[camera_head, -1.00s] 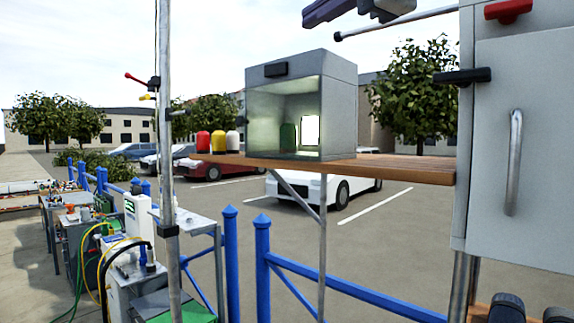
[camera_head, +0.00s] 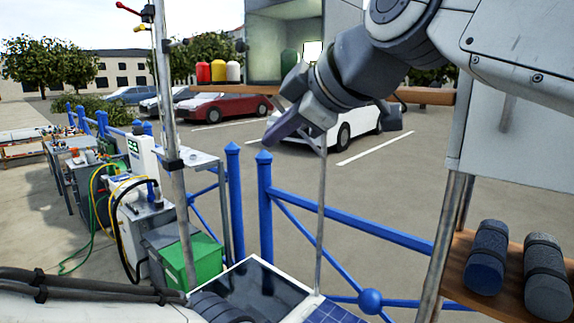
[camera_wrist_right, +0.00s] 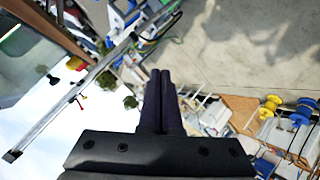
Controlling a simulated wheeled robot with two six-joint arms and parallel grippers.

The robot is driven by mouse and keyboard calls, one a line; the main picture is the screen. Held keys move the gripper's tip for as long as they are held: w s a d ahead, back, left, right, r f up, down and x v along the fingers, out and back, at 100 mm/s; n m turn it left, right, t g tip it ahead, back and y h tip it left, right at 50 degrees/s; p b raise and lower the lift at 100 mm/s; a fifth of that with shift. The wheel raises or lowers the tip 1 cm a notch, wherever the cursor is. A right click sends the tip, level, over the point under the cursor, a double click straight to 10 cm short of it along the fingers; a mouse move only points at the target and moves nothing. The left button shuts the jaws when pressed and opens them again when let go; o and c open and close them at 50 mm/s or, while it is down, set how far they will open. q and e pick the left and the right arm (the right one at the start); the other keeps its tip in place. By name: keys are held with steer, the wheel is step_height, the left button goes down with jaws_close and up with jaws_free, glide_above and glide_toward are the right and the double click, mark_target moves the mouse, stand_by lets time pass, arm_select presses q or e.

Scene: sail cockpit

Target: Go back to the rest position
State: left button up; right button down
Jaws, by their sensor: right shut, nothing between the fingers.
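My right gripper (camera_head: 270,138) hangs from the upper right of the head view, tilted down and to the left, in front of the shelf and the white car. Its dark fingers are together with nothing between them; they also show shut in the right wrist view (camera_wrist_right: 160,76). The gripper touches nothing that I can see. My left gripper is not in view.
A wooden shelf (camera_head: 220,90) holds a grey open-front box (camera_head: 274,40) and red, yellow and white capsules (camera_head: 218,71). Blue railings (camera_head: 345,228) run below. A grey cabinet (camera_head: 500,150) stands right, above two dark rolls (camera_head: 487,258). A green box (camera_head: 190,262) sits lower left.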

steer(key=s+f+m+g+h+b, duration=0.1)
steer(key=s+f+m+g+h, duration=0.2)
steer(key=f, duration=1)
steer(key=s+f+m+g, duration=0.3)
steer(key=s+f, duration=0.3)
steer(key=f, duration=0.7)
steer(key=s+d+f+m+g+h+b, duration=0.1)
steer(key=s+d+f+m+g+h, duration=0.2)
steer(key=s+d+f, duration=0.3)
steer(key=s+f, duration=0.5)
steer(key=f, duration=0.2)
steer(key=shift+f+m, duration=0.4)
steer(key=shift+d, duration=0.1)
